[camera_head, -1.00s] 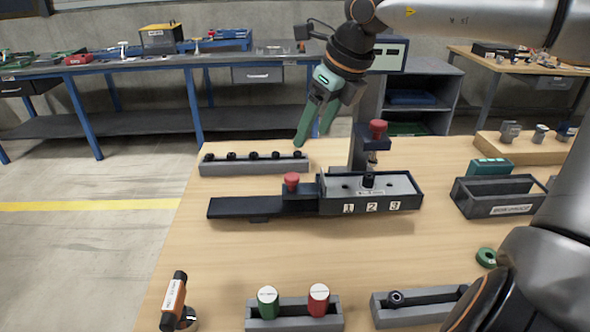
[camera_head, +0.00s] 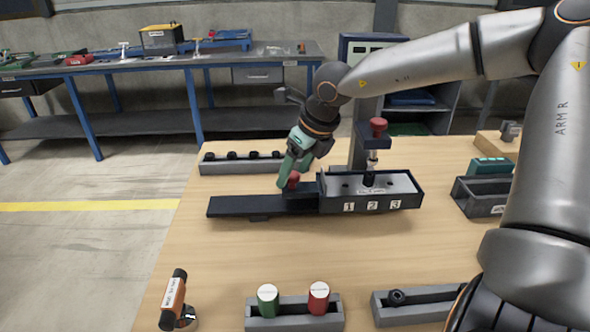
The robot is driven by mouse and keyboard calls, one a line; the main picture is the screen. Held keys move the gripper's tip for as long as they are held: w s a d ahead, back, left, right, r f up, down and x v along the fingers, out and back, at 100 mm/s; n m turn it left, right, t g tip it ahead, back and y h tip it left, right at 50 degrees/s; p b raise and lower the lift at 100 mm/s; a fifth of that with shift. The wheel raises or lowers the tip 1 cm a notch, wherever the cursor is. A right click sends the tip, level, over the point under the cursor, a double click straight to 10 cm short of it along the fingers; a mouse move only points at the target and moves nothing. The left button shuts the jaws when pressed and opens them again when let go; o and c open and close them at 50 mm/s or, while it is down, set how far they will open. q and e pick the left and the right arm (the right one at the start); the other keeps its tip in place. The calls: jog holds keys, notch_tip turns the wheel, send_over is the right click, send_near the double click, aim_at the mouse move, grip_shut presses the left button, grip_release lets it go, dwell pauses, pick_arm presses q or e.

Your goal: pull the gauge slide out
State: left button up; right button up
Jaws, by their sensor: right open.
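The gauge fixture is a dark rail (camera_head: 245,207) with a grey-topped block (camera_head: 400,187) at its right, marked 1, 2 and 3. A slide with a red knob (camera_head: 294,179) sits on the rail, against the left side of the block. My right gripper (camera_head: 288,182), with green fingers, points down at the knob and is open. Its fingers partly cover the knob; I cannot tell whether they touch it. My left gripper is out of view.
A red-topped plunger (camera_head: 378,126) stands on a post behind the block. A grey rack (camera_head: 220,167) with black pieces lies behind the rail. Green and red cylinders stand in a front holder (camera_head: 294,323), beside an orange tool (camera_head: 173,295). The table left of the rail is mostly clear.

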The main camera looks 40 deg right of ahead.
grip_shut()
dwell(0.6)
dwell(0.8)
